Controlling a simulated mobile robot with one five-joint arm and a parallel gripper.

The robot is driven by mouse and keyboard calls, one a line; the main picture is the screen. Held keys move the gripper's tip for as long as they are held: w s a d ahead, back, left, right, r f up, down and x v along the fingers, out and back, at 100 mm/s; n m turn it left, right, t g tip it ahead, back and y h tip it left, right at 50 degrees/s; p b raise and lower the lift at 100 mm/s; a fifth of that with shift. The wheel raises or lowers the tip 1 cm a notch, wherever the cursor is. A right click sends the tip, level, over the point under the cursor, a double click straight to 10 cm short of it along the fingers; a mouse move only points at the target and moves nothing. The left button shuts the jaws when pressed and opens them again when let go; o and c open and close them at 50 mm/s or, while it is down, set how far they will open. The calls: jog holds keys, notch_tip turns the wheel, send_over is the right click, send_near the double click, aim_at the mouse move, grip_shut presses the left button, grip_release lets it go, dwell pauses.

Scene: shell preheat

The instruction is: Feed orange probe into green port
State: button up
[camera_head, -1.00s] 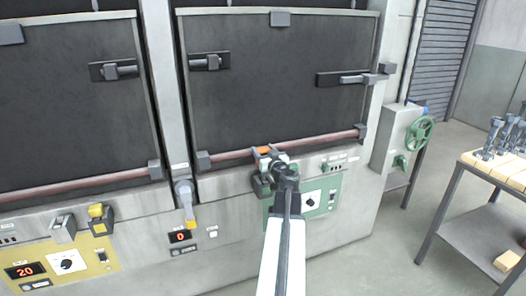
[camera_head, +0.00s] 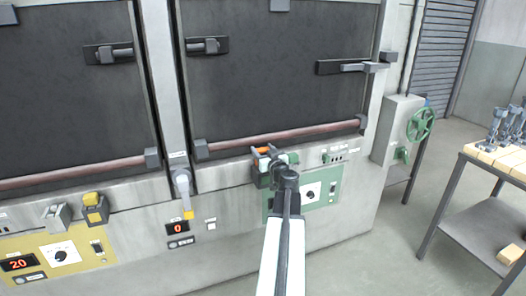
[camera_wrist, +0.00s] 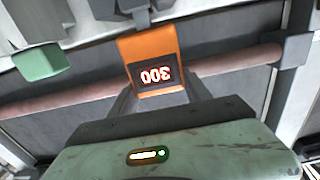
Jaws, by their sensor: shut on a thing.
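The orange probe (camera_head: 261,151) is in my gripper, in front of the second furnace, just below its door bar. In the wrist view the orange probe (camera_wrist: 147,50) has a dark display reading 300, upside down, between the grey jaws. My gripper (camera_wrist: 155,92) is shut on it. In the head view the green panel (camera_head: 328,188) lies behind my gripper, with a dark green block partly hidden below the probe. A grey block with a green face (camera_wrist: 40,63) shows left of the probe in the wrist view. Whether the probe touches the port cannot be told.
A yellow panel (camera_head: 45,252) with a 20 display is at lower left. A grey lever (camera_head: 182,184) and 0 display are left of my gripper. A green handwheel (camera_head: 420,124) and a table (camera_head: 515,165) with several metal parts stand right.

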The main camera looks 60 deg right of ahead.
jog(key=o, duration=1.6)
jog(key=v, duration=0.8)
jog(key=shift+w, duration=0.1)
